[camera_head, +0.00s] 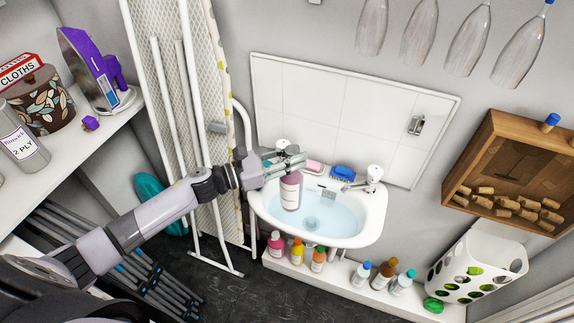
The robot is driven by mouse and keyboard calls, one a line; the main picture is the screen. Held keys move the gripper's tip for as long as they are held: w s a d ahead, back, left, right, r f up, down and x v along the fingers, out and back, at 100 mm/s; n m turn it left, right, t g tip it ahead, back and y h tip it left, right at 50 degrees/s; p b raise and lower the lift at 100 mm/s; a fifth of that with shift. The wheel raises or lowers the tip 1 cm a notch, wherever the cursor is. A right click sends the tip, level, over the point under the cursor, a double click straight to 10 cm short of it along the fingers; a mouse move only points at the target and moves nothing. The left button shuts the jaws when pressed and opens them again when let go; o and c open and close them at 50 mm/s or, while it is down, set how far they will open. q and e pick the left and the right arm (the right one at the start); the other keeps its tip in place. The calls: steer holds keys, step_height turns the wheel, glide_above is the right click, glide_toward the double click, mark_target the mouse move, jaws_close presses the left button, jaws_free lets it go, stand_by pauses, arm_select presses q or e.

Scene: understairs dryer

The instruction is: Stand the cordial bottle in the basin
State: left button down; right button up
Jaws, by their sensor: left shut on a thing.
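The cordial bottle (290,192), pinkish with a pale label, is upright over the left part of the white basin (373,222). The basin holds pale blue water (335,213) with a drain at its middle. My left gripper (291,165) reaches in from the left and is shut on the bottle's upper part. I cannot tell whether the bottle's base touches the basin floor. My right gripper is not in view.
Taps, a pink soap (314,166) and a blue sponge (343,172) sit along the basin's back edge. Several bottles stand on the ledge below. An ironing board (175,60) leans at the left. The basin's right side is clear.

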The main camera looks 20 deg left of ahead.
arm_select(q)
steer(key=shift+w+d+r, duration=0.1)
steer(key=shift+w, duration=1.35)
steer(key=shift+w+b, duration=0.2)
steer(key=shift+b, duration=0.15)
step_height(320, 180, down, 14)
steer(key=b, duration=1.4)
steer(key=shift+r, duration=0.1)
steer(key=shift+f+b, duration=0.55)
steer(key=shift+b, duration=0.1)
steer(key=c, duration=1.2)
jaws_free()
steer(key=shift+c, duration=0.2)
steer(key=shift+s, duration=0.1)
